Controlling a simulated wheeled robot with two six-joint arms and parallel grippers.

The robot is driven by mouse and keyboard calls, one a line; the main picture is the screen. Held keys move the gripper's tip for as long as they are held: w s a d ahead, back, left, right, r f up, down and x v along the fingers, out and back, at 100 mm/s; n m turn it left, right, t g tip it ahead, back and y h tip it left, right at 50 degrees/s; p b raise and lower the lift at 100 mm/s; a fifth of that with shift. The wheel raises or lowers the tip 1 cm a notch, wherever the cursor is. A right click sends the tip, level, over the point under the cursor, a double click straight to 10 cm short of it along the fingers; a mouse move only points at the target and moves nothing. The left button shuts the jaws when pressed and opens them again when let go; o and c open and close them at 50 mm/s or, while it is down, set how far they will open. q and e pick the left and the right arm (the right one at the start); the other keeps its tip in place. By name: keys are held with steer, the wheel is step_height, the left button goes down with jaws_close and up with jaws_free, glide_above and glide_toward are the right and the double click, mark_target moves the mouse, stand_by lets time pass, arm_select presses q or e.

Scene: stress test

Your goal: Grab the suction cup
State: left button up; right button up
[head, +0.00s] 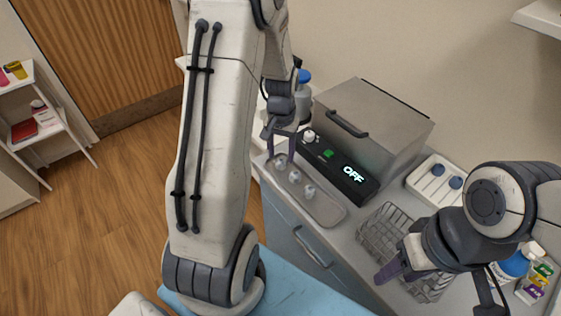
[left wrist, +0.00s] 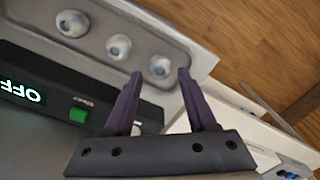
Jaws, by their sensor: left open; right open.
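Three small translucent suction cups stand in a row on a long grey tray (head: 326,211) in front of the machine. The nearest to my left gripper is the end suction cup (head: 281,162); beyond it are the middle cup (head: 295,176) and the far cup (head: 309,192). In the left wrist view the end cup (left wrist: 160,66) appears between the two purple fingertips, with the others (left wrist: 118,46) farther left. My left gripper (head: 280,152) is open and empty, its fingers pointing down by the end cup; contact cannot be told. My right gripper (head: 398,266) is open, over the wire basket.
A grey machine (head: 375,120) with a black panel reading OFF stands behind the tray. A wire basket (head: 378,232) is to the right, beside a white tray with blue round items (head: 437,184). Bottles and small boxes (head: 535,283) stand at the right edge.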

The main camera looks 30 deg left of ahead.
arm_select(q)
step_height(320, 180, down, 2)
steer(key=shift+f, duration=0.2)
jaws_close()
